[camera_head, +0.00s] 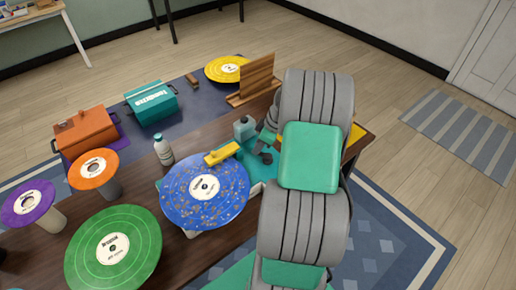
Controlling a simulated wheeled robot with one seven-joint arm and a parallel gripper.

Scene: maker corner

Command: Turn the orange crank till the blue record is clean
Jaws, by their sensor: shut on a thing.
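The blue record (190,208) lies flat on the cleaning machine, left of my arm. Pale brown specks cover much of its face around the white label. A yellow bar (222,153) reaches over the record's far edge. My gripper (264,154) is low beside the machine, right of the record, and partly hidden by my own arm. It is shut, seemingly on the orange crank; the crank itself is hidden from this view.
A white bottle (164,152) and a grey-blue bottle (244,129) stand close to the machine. Green (112,275), orange (94,182) and purple (28,218) records are at left. An orange box (85,130), teal box (151,108), yellow record (226,68) and wooden rack (252,85) are behind.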

